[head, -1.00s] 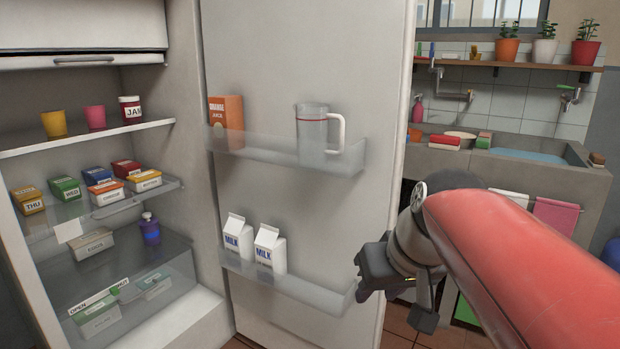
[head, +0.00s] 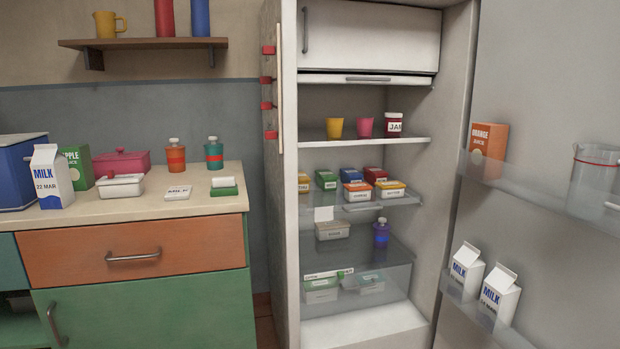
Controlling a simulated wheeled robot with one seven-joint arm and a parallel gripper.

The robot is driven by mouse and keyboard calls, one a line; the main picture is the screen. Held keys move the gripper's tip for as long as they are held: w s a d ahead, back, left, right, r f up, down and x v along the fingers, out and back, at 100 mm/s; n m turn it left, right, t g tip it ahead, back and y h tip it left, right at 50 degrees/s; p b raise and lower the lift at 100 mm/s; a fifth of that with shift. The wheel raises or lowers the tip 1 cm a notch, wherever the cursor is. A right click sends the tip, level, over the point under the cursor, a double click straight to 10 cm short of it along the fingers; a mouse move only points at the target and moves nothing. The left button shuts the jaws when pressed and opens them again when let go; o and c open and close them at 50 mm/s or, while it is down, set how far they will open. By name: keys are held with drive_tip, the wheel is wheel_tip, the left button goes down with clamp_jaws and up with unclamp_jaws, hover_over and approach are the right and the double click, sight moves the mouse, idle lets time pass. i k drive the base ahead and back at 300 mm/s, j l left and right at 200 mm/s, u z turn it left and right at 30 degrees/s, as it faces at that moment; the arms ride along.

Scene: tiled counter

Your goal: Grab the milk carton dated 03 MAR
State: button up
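Three white milk cartons are in the head view. Two stand side by side in the lower door shelf of the open fridge: a left milk carton (head: 465,273) and a right milk carton (head: 498,297). Small print shows under "MILK" on both, but I cannot read their dates surely. A third milk carton (head: 52,178) stands upright on the counter at the left, and its label reads 22 MAR. My gripper is not in view.
The fridge door (head: 545,90) stands open at the right, with an orange juice carton (head: 486,146) and a clear pitcher (head: 594,180) in its upper shelf. The counter (head: 140,213) holds a blue box (head: 20,175), an apple juice carton (head: 77,167) and several small items.

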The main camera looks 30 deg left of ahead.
sight(468, 266)
drive_tip(key=u, duration=1)
drive_tip(key=j+z, duration=0.35)
drive_tip(key=k+j+z, duration=0.1)
drive_tip(key=z, duration=0.2)
drive_tip(key=k+j+z, duration=0.1)
drive_tip(key=j+z, duration=0.25)
